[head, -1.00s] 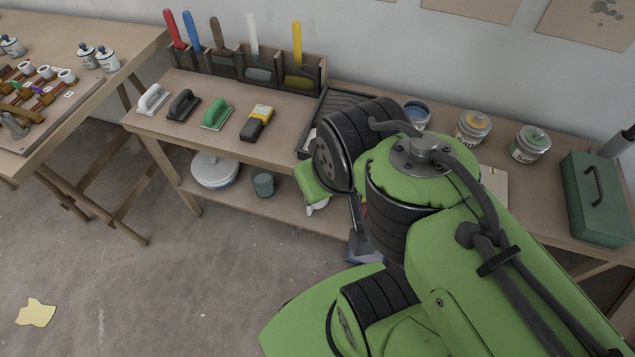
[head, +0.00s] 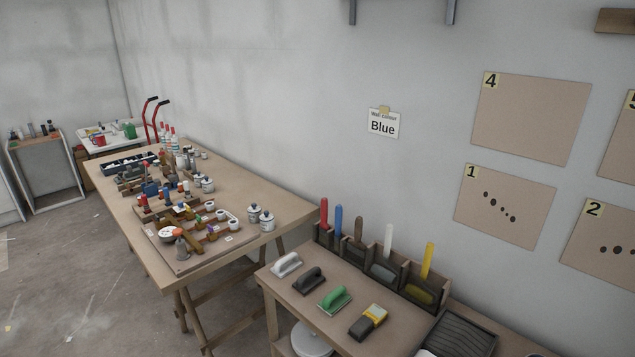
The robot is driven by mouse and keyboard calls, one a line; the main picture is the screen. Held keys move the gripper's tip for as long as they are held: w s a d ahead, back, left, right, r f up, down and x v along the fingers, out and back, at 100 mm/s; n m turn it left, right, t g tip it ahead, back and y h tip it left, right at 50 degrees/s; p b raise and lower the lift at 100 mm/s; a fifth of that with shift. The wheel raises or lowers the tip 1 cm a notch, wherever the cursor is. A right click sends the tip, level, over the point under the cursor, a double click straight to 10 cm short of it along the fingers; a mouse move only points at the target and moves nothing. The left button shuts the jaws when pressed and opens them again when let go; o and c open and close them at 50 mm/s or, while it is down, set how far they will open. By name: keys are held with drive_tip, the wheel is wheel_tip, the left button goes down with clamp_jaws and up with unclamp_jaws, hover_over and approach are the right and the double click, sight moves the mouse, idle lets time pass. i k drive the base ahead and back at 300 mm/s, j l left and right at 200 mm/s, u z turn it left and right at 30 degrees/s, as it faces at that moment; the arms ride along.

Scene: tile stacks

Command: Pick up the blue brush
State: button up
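The blue brush (head: 338,222) stands upright in the dark holder at the back of the near table, in the head view. Its blue handle sticks up just right of the red-handled brush (head: 323,212). Its lower part is hidden inside the holder. To its right stand a brown handle (head: 358,229), a white handle (head: 388,240) and a yellow handle (head: 427,260). My gripper is not in view.
A black tray (head: 458,334) is at right. A cluttered wooden table (head: 281,208) stands left. A wall note (head: 382,123) reads "Blue".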

sight(339, 208)
drive_tip(key=z, duration=2.05)
drive_tip(key=u, duration=2.05)
drive_tip(key=i+j, duration=0.4)
drive_tip(key=i, duration=0.15)
drive_tip(key=i+j, duration=0.8)
drive_tip(key=i, duration=0.25)
drive_tip(key=i+j+u, duration=0.1)
drive_tip(key=i+j, duration=0.35)
drive_tip(key=i, duration=0.05)
